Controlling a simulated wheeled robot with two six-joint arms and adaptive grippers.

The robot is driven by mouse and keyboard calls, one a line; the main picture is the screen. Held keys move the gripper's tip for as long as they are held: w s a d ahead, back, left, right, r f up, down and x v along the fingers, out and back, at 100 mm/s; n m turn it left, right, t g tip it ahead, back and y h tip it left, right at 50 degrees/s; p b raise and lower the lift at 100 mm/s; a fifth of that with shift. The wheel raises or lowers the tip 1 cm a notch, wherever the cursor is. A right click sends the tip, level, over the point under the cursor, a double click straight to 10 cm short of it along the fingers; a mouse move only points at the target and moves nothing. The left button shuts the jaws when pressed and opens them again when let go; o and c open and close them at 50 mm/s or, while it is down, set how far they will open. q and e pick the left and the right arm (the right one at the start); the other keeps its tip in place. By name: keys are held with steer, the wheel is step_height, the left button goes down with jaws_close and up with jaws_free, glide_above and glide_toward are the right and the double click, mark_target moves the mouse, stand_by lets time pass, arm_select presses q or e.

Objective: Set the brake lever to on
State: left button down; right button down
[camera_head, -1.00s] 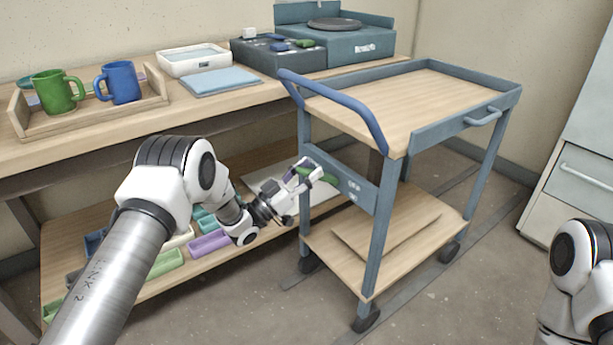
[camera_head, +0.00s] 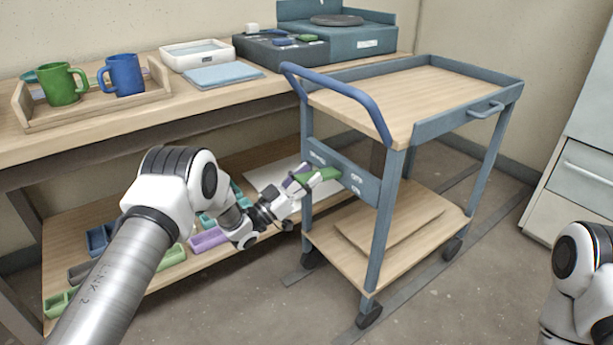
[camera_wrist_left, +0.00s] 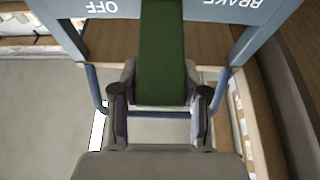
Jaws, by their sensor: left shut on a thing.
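The brake lever (camera_head: 320,174) is a green bar on the blue-grey side panel (camera_head: 369,186) of the cart. My left gripper (camera_head: 298,184) is shut on the lever's outer end, beside the cart's near left leg. In the left wrist view, the green lever (camera_wrist_left: 162,50) runs from between the two fingers (camera_wrist_left: 160,100) up to the panel. The words OFF and BRAKE show there upside down, on either side of the lever. Panel labels in the head view are too small to read. My right gripper is out of view.
The cart (camera_head: 430,90) has a blue push handle (camera_head: 335,92) above my left gripper and wheels on the floor. The workbench (camera_head: 130,118) stands behind my left arm, with small coloured bins on its lower shelf.

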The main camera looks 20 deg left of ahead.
arm_select(q)
steer(key=shift+s+d+f, duration=0.1)
steer(key=shift+d+f, duration=0.05)
steer(key=shift+f, duration=0.4)
steer(key=c, duration=0.7)
jaws_free()
steer(key=shift+o, duration=0.7)
steer(key=shift+r, duration=0.15)
steer(key=v, duration=1.2)
